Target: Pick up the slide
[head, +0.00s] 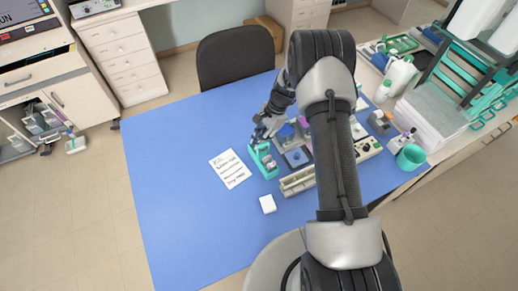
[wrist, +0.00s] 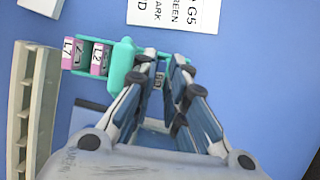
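A teal slide rack (head: 263,160) stands on the blue table, left of the other staining gear. In the wrist view the rack (wrist: 122,65) holds slides with pink labels, an L7 slide (wrist: 69,54) and an L2 slide (wrist: 98,58), in its left part. My gripper (head: 262,133) is over the far end of the rack. A small greyish label (wrist: 160,79) shows in that gap. I cannot tell whether the fingers touch it.
A long beige slotted tray (head: 298,181) and a blue-topped device (head: 297,157) stand close on the right. The table's left side is clear.

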